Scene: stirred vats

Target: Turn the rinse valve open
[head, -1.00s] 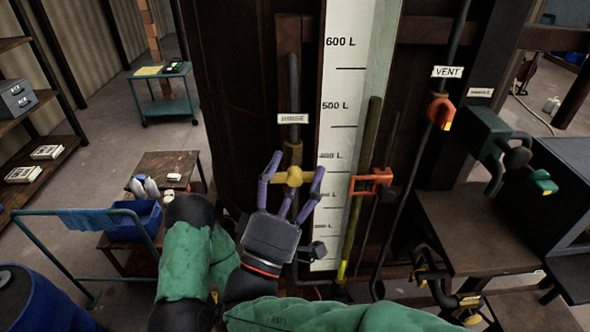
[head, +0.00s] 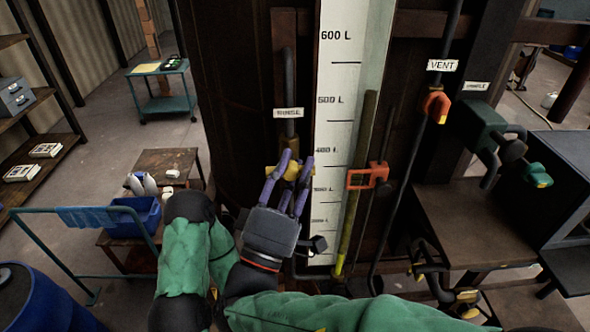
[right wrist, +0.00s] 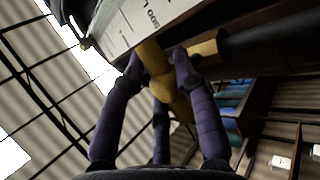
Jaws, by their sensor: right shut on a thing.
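The rinse valve (head: 272,168) is a yellow handle on a dark vertical pipe, under a small white label (head: 288,113) that is hard to read. My right gripper (head: 289,170) has purple fingers and is shut on the yellow handle. In the right wrist view the fingers (right wrist: 157,68) close around the yellow handle (right wrist: 172,93), and a yellow valve body (right wrist: 205,47) sits on the dark pipe beside them. The fingers hide part of the handle in the head view. My left gripper is not in view.
A level scale (head: 338,75) stands right of the pipe, with an orange frame (head: 367,177) beside it. An orange valve (head: 436,104) hangs under the VENT label (head: 442,65). A bench with a blue bin (head: 133,218) and a teal rail (head: 60,209) stand at left.

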